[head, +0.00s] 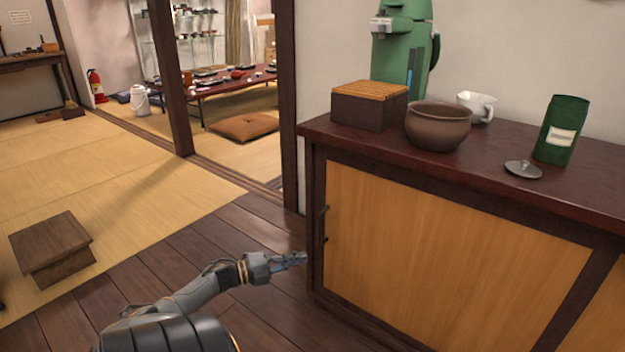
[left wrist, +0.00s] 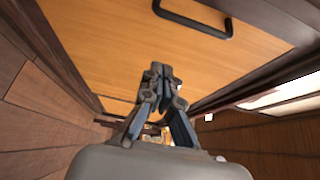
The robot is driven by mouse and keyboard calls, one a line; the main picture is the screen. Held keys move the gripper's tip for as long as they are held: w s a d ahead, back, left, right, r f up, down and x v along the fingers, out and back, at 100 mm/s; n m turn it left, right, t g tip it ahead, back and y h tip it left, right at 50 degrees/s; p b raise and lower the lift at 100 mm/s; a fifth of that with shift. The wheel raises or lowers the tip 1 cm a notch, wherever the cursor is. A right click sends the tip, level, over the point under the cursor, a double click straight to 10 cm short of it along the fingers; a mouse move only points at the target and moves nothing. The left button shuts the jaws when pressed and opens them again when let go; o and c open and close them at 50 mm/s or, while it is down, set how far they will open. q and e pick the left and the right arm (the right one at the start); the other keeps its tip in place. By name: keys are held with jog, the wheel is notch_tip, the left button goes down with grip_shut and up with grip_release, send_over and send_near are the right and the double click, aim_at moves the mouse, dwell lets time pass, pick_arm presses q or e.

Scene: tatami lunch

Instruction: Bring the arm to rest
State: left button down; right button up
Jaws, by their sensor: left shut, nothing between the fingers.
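My left gripper (head: 291,261) is low in front of the left end of the wooden cabinet (head: 440,262). It also shows in the left wrist view (left wrist: 162,75), with its fingers together and nothing between them. The cabinet's light wood door fills much of that view. A dark door handle (left wrist: 195,20) is above the fingertips there, apart from them. In the head view the handle (head: 324,224) is on the door's left edge, just up and right of the gripper. The door looks closed. My right gripper is in neither view.
On the cabinet top (head: 455,160) stand a box with a slatted lid (head: 370,106), a brown pot (head: 438,127), a white cup (head: 477,106), a green canister (head: 561,131) and a grey lid (head: 523,169). A low wooden stool (head: 51,248) stands at left.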

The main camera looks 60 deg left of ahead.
pick_arm(q)
jog(key=shift+v, duration=0.9)
